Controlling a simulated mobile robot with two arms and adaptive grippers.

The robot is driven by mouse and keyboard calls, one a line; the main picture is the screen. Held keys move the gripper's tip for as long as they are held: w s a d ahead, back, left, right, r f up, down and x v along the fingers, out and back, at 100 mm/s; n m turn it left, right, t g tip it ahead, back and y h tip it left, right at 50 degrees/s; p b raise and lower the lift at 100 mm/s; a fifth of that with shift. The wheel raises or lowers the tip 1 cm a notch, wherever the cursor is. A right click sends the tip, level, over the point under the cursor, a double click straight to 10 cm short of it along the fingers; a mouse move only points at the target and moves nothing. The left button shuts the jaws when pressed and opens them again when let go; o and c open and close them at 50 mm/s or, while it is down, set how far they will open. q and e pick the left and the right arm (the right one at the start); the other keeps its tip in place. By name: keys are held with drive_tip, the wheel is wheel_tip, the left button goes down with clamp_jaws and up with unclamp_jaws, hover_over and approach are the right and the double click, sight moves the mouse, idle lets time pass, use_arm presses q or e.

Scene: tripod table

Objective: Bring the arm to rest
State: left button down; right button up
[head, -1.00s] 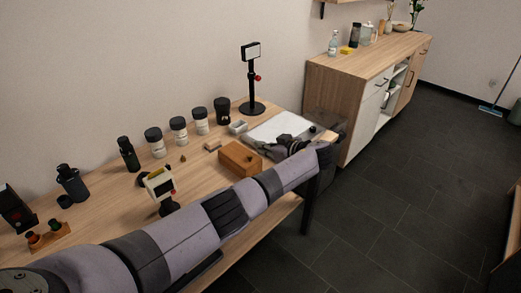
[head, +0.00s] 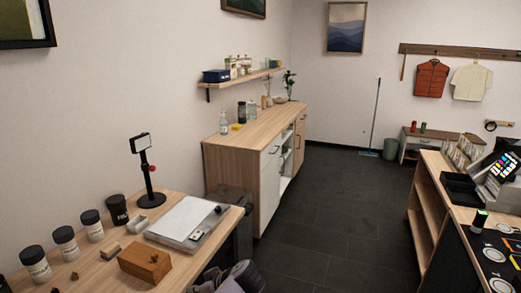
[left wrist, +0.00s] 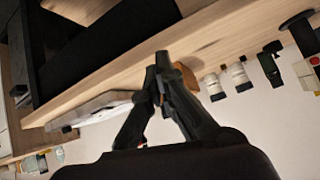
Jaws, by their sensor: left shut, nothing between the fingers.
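My left gripper (left wrist: 160,72) shows in the left wrist view with its dark fingertips together and nothing between them. It is by the wooden table, with the wooden box (left wrist: 187,76) partly hidden just beyond the fingers. In the head view only a grey and dark part of my left arm shows at the bottom edge, in front of the table (head: 105,270); the fingers are not seen there. My right gripper is in neither view.
The table holds the wooden box (head: 145,262), a white sheet on a tray (head: 183,218), a black phone stand (head: 146,172) and several black-lidded jars (head: 65,241). A wooden cabinet (head: 232,165) stands beyond. The dark floor (head: 335,215) is clear up to the right-hand counter (head: 424,200).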

use_arm(q)
drive_tip(key=s+d+f+m+g+h, duration=0.1)
drive_tip(key=s+f+m+h, duration=0.3)
drive_tip(key=s, duration=0.6)
drive_tip(key=s+d+f+m+h, duration=0.1)
drive_tip(key=s+f+m+h, duration=0.15)
drive_tip(key=s+f, duration=0.55)
drive_tip(key=s+a+r+m+h, duration=0.1)
drive_tip(key=s+a+r+m, duration=0.2)
drive_tip(key=s, duration=0.6)
drive_tip(key=s+r+m+h, duration=0.1)
drive_tip(key=s+r+m, duration=0.2)
drive_tip(key=s+r, duration=0.35)
wheel_tip(320, 180, down, 27)
drive_tip(key=s+g, duration=0.1)
drive_tip(key=s, duration=0.2)
drive_tip(key=s+a+f+g, duration=0.1)
drive_tip(key=s+a+f, duration=0.2)
drive_tip(key=s+f, duration=1.3)
drive_tip(key=shift+s+f, duration=0.35)
drive_tip(key=shift+f, duration=0.2)
drive_tip(key=shift+a, duration=0.1)
